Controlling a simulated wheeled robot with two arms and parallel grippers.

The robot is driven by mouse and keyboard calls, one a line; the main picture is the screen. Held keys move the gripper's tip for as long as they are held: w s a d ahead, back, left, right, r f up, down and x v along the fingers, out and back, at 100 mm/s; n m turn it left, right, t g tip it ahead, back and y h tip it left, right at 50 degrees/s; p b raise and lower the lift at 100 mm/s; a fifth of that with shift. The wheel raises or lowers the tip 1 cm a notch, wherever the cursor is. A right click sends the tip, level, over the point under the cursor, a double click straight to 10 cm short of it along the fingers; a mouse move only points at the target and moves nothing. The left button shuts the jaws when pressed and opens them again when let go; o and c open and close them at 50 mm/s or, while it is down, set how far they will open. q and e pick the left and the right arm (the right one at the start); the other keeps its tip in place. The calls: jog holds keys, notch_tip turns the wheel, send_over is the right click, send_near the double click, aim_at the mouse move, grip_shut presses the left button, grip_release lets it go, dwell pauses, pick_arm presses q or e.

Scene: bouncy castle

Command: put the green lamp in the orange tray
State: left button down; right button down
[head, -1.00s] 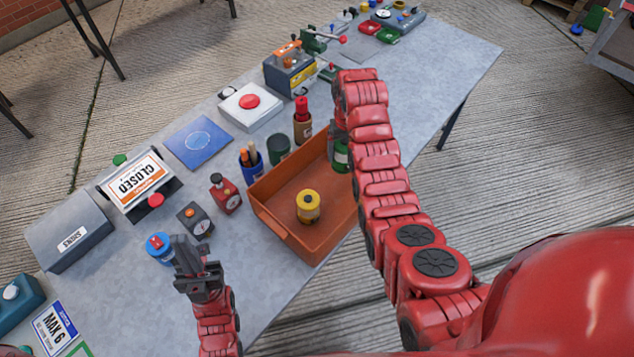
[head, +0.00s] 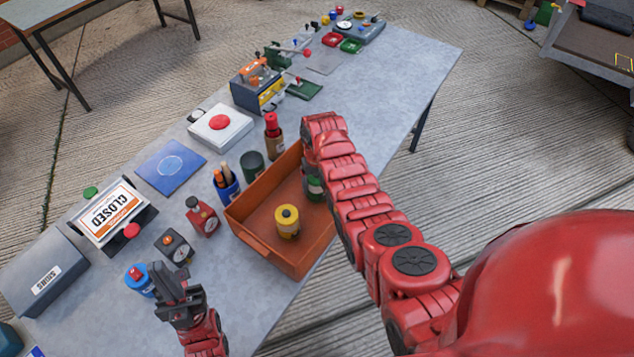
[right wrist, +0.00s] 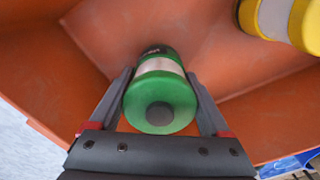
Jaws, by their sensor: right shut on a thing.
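The green lamp (right wrist: 162,95), with a pale band, is between the two fingers of my right gripper (right wrist: 163,100), which is shut on it. In the head view the green lamp (head: 314,187) is inside the orange tray (head: 262,251), toward its right side and partly hidden by my right arm. I cannot tell whether it touches the tray floor. A yellow lamp (head: 287,221) stands in the tray, apart from the green one. My left gripper (head: 172,279) is over the table's near left part, beside a blue lamp (head: 140,280); its opening is unclear.
Left of the tray are a blue pen cup (head: 227,187), a dark green cup (head: 252,166), a red device (head: 202,217) and a dark device (head: 174,247). A brown bottle with a red top (head: 273,137) stands behind it. The table right of my arm is clear.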

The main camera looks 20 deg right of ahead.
jog(key=shift+f, duration=0.15)
jog(key=shift+f, duration=0.2)
grip_release()
jog(key=shift+r, duration=0.1)
